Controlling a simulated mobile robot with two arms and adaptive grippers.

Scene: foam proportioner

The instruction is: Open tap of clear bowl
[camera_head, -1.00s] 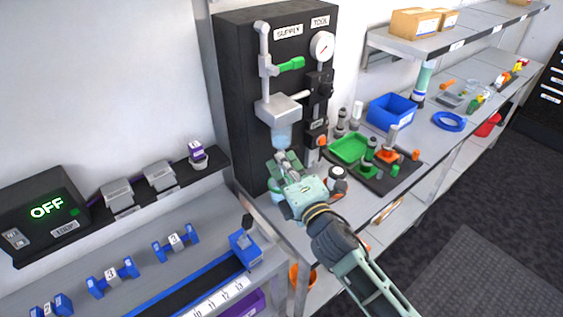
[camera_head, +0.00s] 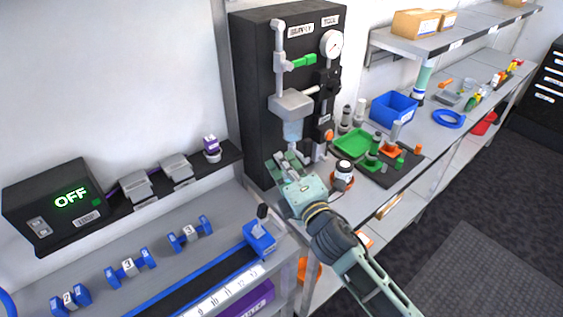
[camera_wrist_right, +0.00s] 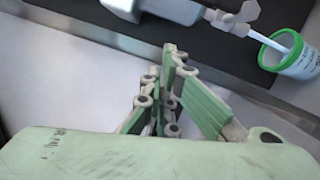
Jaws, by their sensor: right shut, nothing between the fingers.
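The clear bowl (camera_head: 293,131) hangs under a light grey block (camera_head: 291,104) on the black panel. My right gripper (camera_head: 284,160) is shut and empty, just below the bowl and a little to its left. In the right wrist view the gripper (camera_wrist_right: 168,65) has its fingers together. A grey fitting with a wing-shaped handle (camera_wrist_right: 239,15), which looks like a tap, is beyond and right of the fingertips, apart from them. A white tube runs from it into a green-rimmed cup (camera_wrist_right: 291,55).
The black panel (camera_head: 258,100) stands close behind my gripper and carries a gauge (camera_head: 331,43) and a green lever (camera_head: 304,61). A green tray (camera_head: 355,143) and a blue bin (camera_head: 394,109) are to the right. A control box reading OFF (camera_head: 62,207) is at the left.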

